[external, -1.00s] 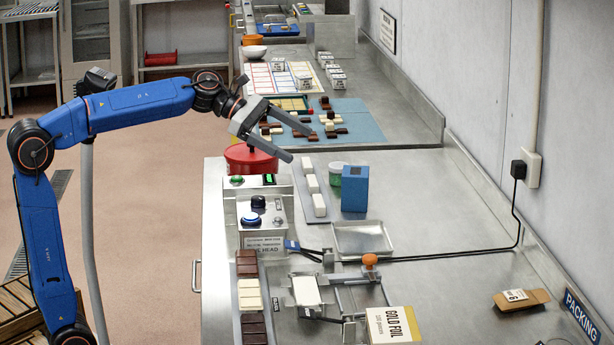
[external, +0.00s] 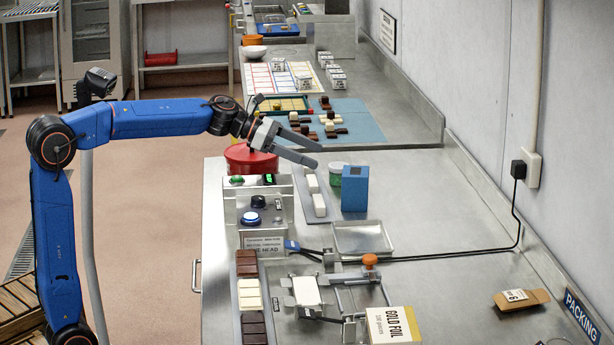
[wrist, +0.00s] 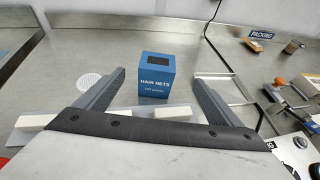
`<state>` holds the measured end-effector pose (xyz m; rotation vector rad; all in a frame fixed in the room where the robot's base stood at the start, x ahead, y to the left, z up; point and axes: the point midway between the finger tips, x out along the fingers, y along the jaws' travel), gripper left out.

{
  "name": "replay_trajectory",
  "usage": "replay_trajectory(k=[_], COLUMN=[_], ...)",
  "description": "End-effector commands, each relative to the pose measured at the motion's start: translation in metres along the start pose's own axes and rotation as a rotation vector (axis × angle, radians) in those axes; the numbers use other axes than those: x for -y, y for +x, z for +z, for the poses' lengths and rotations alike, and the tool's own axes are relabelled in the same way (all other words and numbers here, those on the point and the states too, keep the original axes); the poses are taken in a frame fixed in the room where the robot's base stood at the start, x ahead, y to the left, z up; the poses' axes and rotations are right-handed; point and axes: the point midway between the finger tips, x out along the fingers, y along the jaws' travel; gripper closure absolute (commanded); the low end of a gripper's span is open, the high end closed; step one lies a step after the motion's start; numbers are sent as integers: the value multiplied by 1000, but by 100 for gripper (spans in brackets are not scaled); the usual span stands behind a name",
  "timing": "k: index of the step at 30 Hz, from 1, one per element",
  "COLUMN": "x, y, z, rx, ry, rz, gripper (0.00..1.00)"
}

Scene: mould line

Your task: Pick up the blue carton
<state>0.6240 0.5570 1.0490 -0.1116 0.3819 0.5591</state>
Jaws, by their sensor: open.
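The blue carton (external: 355,188) stands upright on the steel bench, just right of the strip of white blocks. In the wrist view the carton (wrist: 154,78) reads "HAIR NETS" and has a dark opening on top. It stands ahead of my gripper, between the lines of its two fingers. My gripper (external: 310,152) is open and empty, above the bench and to the left of the carton in the external view. In the wrist view my gripper (wrist: 159,80) has its fingers spread wider than the carton, not touching it.
A green-banded tub (external: 334,172) stands close behind the carton. White blocks (external: 319,205) lie on a grey strip to its left. A red round container (external: 248,158) is below my wrist. A shallow metal tray (external: 361,238) lies in front. Bench right of the carton is clear.

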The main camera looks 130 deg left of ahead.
Motion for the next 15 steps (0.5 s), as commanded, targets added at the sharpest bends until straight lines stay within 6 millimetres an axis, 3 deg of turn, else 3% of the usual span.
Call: replay_trajectory(k=[9,15], x=[1,0], y=[58,80], z=[0,0], rx=[-1,-1], ry=[0,1], rz=[-2,-1], gripper=[12,12])
